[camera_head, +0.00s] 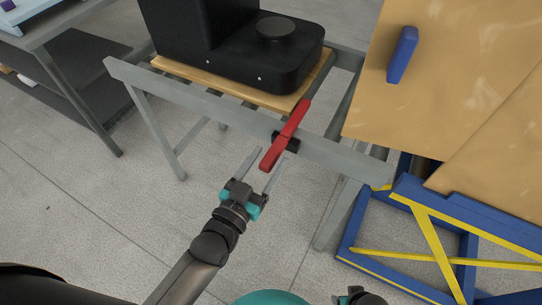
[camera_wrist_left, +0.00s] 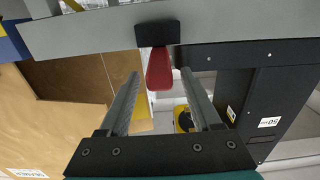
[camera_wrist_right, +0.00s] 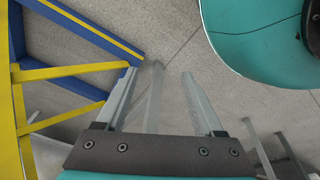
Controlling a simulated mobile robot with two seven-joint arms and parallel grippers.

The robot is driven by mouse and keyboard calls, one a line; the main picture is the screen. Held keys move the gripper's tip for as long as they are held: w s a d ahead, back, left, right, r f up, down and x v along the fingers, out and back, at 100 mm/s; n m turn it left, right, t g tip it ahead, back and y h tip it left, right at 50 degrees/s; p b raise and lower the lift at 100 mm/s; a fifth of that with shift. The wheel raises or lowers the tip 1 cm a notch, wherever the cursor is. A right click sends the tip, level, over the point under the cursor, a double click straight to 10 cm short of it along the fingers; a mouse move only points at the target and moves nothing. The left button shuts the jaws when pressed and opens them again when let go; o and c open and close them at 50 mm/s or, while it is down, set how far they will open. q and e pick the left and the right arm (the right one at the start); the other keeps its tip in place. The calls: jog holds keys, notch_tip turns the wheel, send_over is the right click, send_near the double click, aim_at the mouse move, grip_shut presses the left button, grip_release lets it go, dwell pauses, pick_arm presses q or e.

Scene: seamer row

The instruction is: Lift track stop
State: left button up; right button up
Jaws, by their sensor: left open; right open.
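The track stop is a red lever (camera_head: 286,136) on a black mount (camera_head: 291,143) at the grey rail (camera_head: 240,122) of the machine frame. In the left wrist view the red lever (camera_wrist_left: 159,70) hangs below its black mount (camera_wrist_left: 158,34), between and beyond the fingertips. My left gripper (camera_head: 259,166) is open and empty, its fingers pointing at the lever's near end; I cannot tell whether they touch it. My right gripper (camera_wrist_right: 159,75) is open and empty over bare floor in the right wrist view. Only a bit of it shows at the bottom of the head view.
A black machine (camera_head: 240,50) sits on a wooden board (camera_head: 230,88) behind the rail. At right, cardboard sheets (camera_head: 460,70) carry a blue block (camera_head: 402,55), above a blue and yellow lift frame (camera_head: 425,230). A grey table (camera_head: 50,30) stands at left. Floor in front is clear.

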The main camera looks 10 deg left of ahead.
pick_arm(q)
jog(key=shift+x, duration=1)
grip_shut()
dwell(0.9)
